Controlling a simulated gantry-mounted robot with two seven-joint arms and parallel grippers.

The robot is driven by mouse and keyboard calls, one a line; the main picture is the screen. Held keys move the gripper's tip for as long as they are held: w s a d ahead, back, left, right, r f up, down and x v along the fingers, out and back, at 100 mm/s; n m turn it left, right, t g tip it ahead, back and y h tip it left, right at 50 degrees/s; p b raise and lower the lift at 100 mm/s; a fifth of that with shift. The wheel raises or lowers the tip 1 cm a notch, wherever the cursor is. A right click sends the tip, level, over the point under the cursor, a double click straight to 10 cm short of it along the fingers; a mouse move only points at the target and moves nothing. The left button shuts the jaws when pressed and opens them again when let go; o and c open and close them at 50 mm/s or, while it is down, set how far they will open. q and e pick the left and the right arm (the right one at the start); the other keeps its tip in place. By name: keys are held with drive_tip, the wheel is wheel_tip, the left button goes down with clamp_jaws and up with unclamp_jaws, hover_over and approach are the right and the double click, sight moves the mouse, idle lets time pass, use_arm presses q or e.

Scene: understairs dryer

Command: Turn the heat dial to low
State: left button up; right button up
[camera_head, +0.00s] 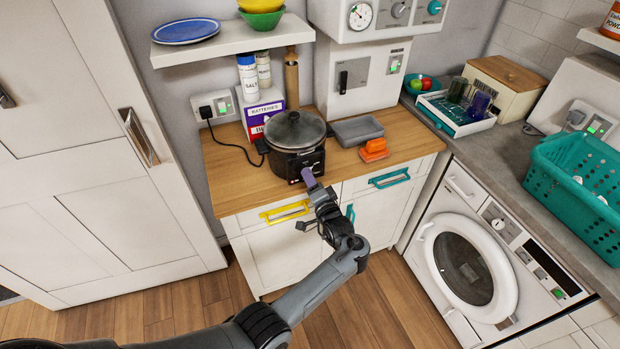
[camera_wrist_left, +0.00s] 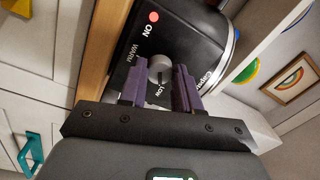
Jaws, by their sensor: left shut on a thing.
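The black slow cooker (camera_head: 296,140) with a glass lid stands on the wooden counter. Its front panel (camera_wrist_left: 146,38) fills the upper middle of the left wrist view, with the words ON, WARM and what looks like LOW. The silver-grey heat dial (camera_wrist_left: 160,66) sits between the purple fingers of my left gripper (camera_wrist_left: 160,84), which is shut on it. A dark mark on the dial points toward the LOW lettering. In the head view my left gripper (camera_head: 309,178) reaches the cooker's front and hides the dial. My right gripper is not in view.
An orange object (camera_head: 374,150) and a grey tray (camera_head: 357,130) lie right of the cooker. A purple box (camera_head: 262,112) stands behind it, under a white shelf (camera_head: 232,42). Drawers with a yellow handle (camera_head: 285,211) and a teal handle (camera_head: 389,178) are below.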

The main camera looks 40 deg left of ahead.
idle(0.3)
use_arm(q)
drive_tip(key=o, duration=1.1)
drive_tip(key=shift+c, duration=0.2)
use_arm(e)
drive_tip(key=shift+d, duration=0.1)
